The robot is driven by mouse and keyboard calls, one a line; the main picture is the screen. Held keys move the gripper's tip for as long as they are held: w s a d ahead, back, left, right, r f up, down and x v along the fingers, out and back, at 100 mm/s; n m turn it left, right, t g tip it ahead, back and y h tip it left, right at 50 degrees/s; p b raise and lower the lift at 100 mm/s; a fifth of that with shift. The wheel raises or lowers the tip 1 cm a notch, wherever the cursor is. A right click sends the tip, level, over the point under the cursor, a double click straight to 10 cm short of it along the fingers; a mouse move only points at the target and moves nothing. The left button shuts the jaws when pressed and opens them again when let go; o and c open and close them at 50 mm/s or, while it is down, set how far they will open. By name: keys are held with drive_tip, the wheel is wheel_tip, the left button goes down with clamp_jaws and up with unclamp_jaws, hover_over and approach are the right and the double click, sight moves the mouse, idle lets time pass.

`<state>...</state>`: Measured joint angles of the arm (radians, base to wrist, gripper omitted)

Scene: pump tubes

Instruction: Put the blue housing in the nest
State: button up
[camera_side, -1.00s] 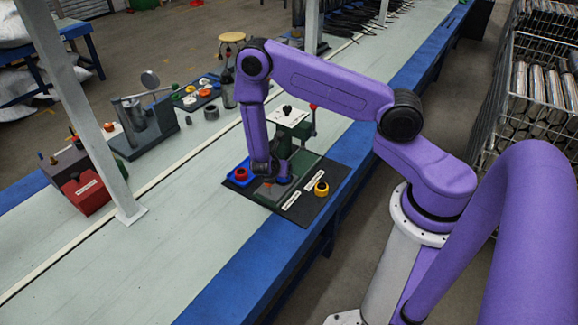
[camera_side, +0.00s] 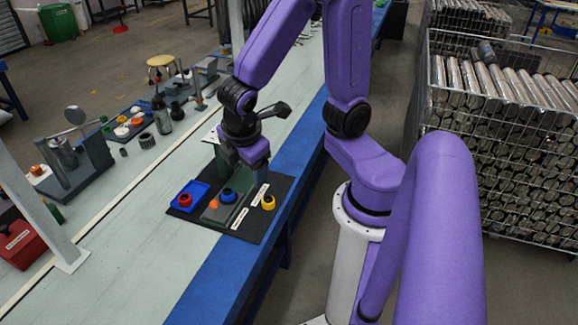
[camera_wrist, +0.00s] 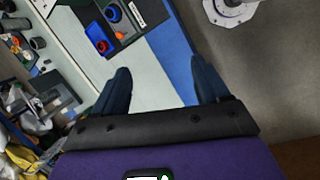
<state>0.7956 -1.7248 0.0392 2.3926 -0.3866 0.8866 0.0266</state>
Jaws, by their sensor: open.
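The blue housing (camera_side: 228,195) stands on the dark green fixture (camera_side: 222,211) on the black mat. An orange part (camera_side: 214,204) is beside it on the fixture. The nest is not clearly distinguishable beneath the housing, so its exact seating cannot be told. The housing also shows near the top of the wrist view (camera_wrist: 113,12). My gripper (camera_wrist: 159,76) is open, with nothing between its two dark fingers.
A red housing (camera_side: 185,200) sits in a blue tray (camera_side: 197,188) left of the fixture. A yellow housing (camera_side: 268,202) stands on the mat (camera_side: 246,233) at right. White label strips lie nearby. A post (camera_side: 36,200) rises at left; the near bench surface (camera_side: 130,270) is clear.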

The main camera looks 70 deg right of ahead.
drive_tip(key=s+a+r+g+y, duration=0.1)
drive_tip(key=s+r+y, duration=0.2)
drive_tip(key=s, duration=0.7)
drive_tip(key=shift+a+r+m+g+y, duration=0.3)
drive_tip(key=shift+a+m+y, duration=0.1)
